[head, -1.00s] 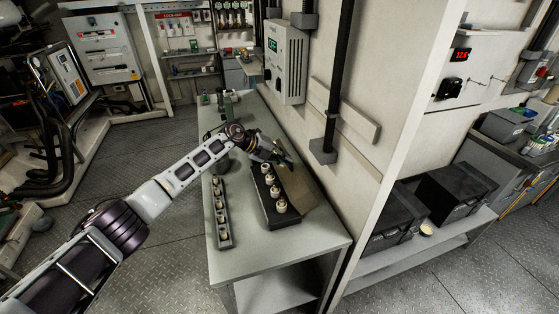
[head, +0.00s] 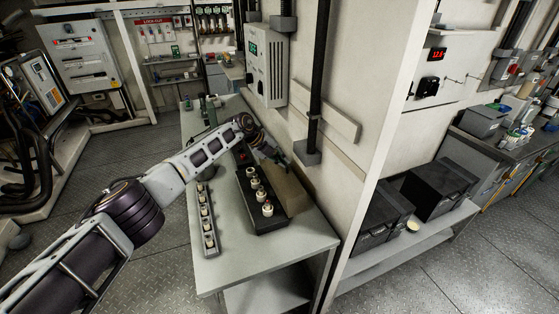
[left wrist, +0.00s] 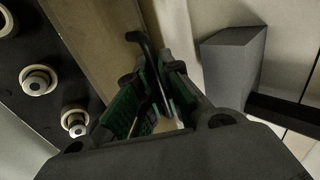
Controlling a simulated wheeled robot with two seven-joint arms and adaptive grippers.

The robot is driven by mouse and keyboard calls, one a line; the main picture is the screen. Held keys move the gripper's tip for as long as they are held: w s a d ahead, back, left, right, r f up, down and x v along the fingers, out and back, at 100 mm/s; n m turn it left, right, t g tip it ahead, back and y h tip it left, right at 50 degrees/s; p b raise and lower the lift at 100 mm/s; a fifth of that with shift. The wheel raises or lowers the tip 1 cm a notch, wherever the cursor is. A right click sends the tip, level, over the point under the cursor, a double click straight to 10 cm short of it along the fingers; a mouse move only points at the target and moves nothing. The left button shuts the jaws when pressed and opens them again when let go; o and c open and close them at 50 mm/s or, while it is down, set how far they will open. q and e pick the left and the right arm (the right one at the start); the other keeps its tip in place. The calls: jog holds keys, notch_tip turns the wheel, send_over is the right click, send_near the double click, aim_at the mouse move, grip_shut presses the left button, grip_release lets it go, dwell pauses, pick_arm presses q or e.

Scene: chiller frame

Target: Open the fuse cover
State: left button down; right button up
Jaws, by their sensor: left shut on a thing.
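The fuse block (head: 254,205) is a black base with several white round fuses on the table. Its tan cover (head: 290,191) stands raised along the wall side of the block, swung away from the fuses. My left gripper (head: 280,160) is at the cover's far upper part. In the left wrist view, the green-padded fingers (left wrist: 155,95) are shut around a thin black bent handle (left wrist: 143,48) beside the tan cover (left wrist: 100,32). Fuses (left wrist: 38,80) show at the left there. The handle is hidden in the head view. My right gripper is out of view.
A grey strip with several white fuses (head: 208,222) lies left of the block. A wall box (head: 266,65) and a black conduit with a grey foot (head: 307,153) are close to the arm. The table's near end (head: 265,253) is clear.

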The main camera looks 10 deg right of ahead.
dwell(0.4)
pick_arm(q)
jog(key=c, duration=1.8)
grip_release()
jog(key=shift+c, duration=0.2)
jog(key=v, duration=1.2)
jog(key=shift+d, duration=0.1)
